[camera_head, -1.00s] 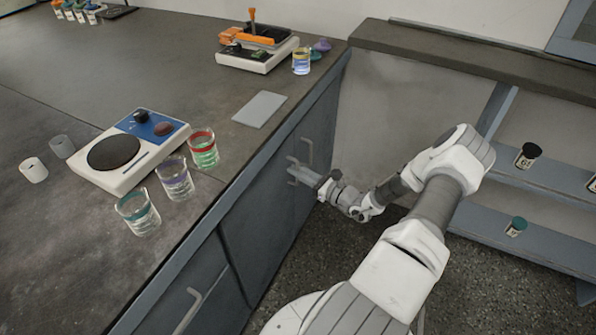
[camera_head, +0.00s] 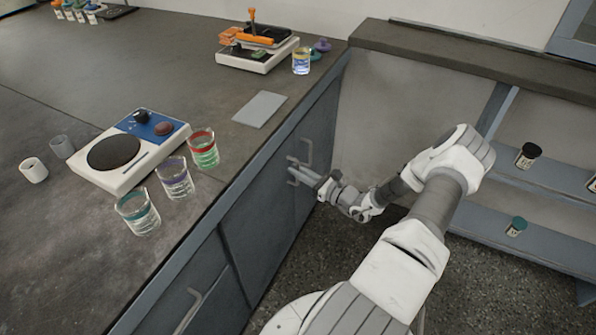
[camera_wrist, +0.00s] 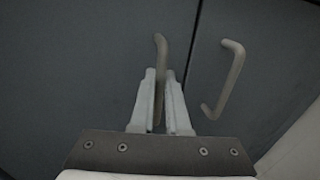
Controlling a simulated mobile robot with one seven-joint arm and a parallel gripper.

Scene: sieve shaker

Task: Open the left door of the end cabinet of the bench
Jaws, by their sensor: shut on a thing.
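The end cabinet has a dark grey left door (camera_head: 258,222) and a right door (camera_head: 318,130) in the bench's side. In the wrist view, the left door (camera_wrist: 80,70) and right door (camera_wrist: 275,60) meet at a dark seam, with no clear gap. The left door's bar handle (camera_wrist: 161,48) stands between the fingers of my gripper (camera_wrist: 161,85), which is shut on it. The handle's lower part is partly hidden by the fingers. The right door's handle (camera_wrist: 228,80) is free, just right of my gripper. In the head view my gripper (camera_head: 306,177) is at the handles.
The bench top (camera_head: 60,250) carries a hotplate (camera_head: 130,150), several glass beakers (camera_head: 175,180), a grey plate (camera_head: 260,108) and an orange-topped device (camera_head: 258,50). A low shelf (camera_head: 540,175) with small jars stands at the right. Speckled floor (camera_head: 290,270) lies before the doors.

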